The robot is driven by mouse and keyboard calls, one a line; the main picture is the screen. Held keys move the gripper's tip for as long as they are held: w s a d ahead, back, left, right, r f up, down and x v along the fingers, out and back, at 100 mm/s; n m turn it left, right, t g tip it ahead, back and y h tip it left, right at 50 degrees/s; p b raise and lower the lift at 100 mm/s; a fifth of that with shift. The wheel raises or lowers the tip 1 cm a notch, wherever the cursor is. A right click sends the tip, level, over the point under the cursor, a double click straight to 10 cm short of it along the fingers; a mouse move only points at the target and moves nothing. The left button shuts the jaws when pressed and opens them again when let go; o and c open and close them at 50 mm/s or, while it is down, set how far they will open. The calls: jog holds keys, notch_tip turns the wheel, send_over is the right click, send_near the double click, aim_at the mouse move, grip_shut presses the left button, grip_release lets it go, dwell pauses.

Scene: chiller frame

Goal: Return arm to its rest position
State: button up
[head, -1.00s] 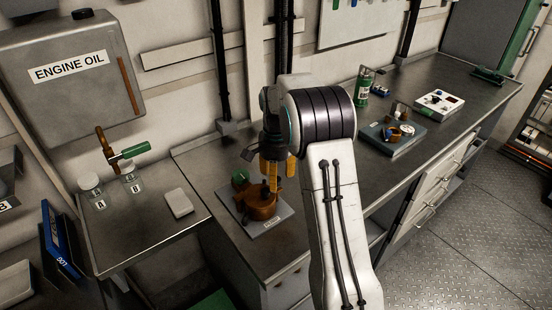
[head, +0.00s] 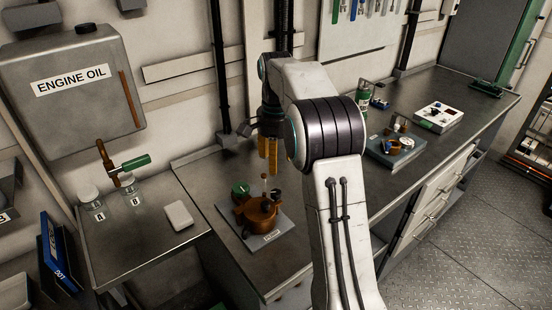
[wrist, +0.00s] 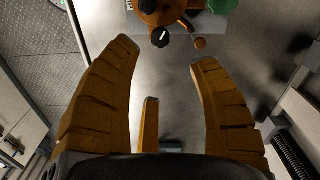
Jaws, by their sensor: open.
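My gripper (head: 268,153) has orange fingers and hangs fingers-down above the bench in the head view, behind my white arm. In the wrist view its fingers (wrist: 163,63) are spread wide with nothing between them. Below it, a copper-coloured pump-like device (head: 258,212) with a green part stands on a light plate (head: 270,239) on the bench. In the head view the fingertips are apart from the device. In the wrist view the device (wrist: 160,12) shows at the top edge, beyond the fingertips, partly cut off.
An engine oil tank (head: 75,85) with a green-handled tap (head: 133,163) is on the left wall. Jars A (head: 93,205) and B (head: 131,190) and a white block (head: 179,215) sit on the left table. A grey tray (head: 392,154) and a white box (head: 438,116) stand along the right bench.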

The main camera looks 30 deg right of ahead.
dwell(0.5)
jog(key=n, duration=0.7)
send_over(277, 195)
notch_tip(277, 195, down, 6)
jog(key=shift+f, duration=0.25)
jog(key=s+a+r+n, duration=0.15)
jog(key=s+a, duration=0.25)
jog(key=s, duration=0.8)
jog(key=s+a+r+n, duration=0.1)
jog(key=s+a+n, duration=0.25)
jog(key=s, duration=0.95)
jog(key=shift+s+a+r+n+t, duration=0.15)
jog(key=shift+s+a+r+t, duration=0.25)
jog(key=shift+r+t, duration=0.35)
jog(key=shift+s+a+r+n+t, duration=0.1)
jog(key=shift+s+a+r+t, duration=0.3)
jog(key=shift+r+t, duration=0.3)
jog(key=shift+s+a+r+n+t, duration=0.15)
jog(key=shift+s+a+r+t, duration=0.25)
jog(key=shift+r+t, duration=0.35)
jog(key=shift+w, duration=0.1)
